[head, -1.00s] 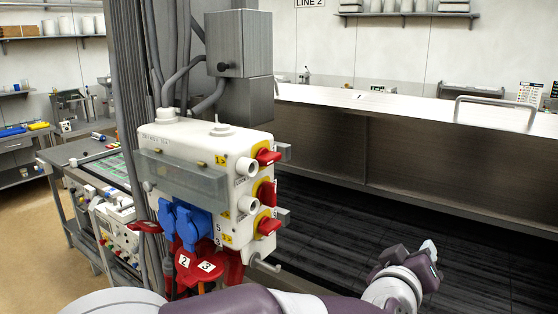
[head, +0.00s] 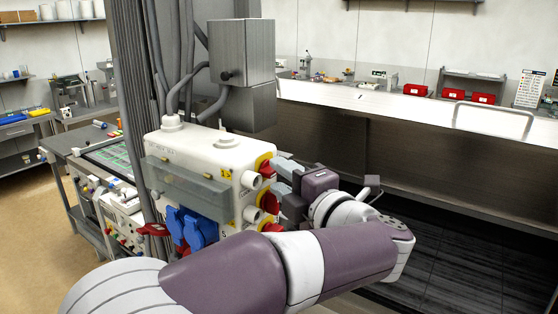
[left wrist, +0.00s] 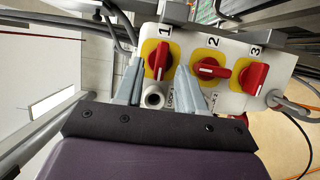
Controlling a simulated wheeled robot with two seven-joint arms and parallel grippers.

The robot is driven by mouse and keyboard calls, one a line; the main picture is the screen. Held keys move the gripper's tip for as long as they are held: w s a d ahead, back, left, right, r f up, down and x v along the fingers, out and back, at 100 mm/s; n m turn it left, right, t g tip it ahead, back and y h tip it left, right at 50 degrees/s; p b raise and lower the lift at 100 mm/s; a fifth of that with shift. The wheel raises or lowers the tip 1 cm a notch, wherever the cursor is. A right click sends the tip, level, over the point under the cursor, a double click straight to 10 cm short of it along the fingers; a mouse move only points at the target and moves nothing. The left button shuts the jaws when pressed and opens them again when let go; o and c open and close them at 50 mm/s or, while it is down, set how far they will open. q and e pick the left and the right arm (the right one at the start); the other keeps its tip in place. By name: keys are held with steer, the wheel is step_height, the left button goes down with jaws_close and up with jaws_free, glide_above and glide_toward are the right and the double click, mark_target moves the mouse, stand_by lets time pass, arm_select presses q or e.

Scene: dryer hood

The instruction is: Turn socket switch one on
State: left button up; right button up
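The socket box (head: 190,152) is white, with switches on its right side. Switch one (head: 266,167) is the top one, a red handle on a yellow plate. In the left wrist view, switch one (left wrist: 161,58) carries the label 1 and its handle runs nearly up and down in the picture. My left gripper (head: 284,178) is at that side of the box; in the left wrist view (left wrist: 160,72) its two grey fingers are apart, one on each side of switch one's handle. Contact cannot be told. My right gripper is not in view.
Switch two (left wrist: 210,68), handle crosswise, and switch three (left wrist: 253,77), handle tilted, sit beside switch one. A white round fitting (left wrist: 153,97) is between my fingers. Blue socket covers (head: 195,228) are on the box front. A long counter (head: 400,110) stands behind.

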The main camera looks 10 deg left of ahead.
arm_select(q)
steer(key=shift+w+a, duration=0.45)
steer(key=shift+w, duration=0.1)
jaws_close()
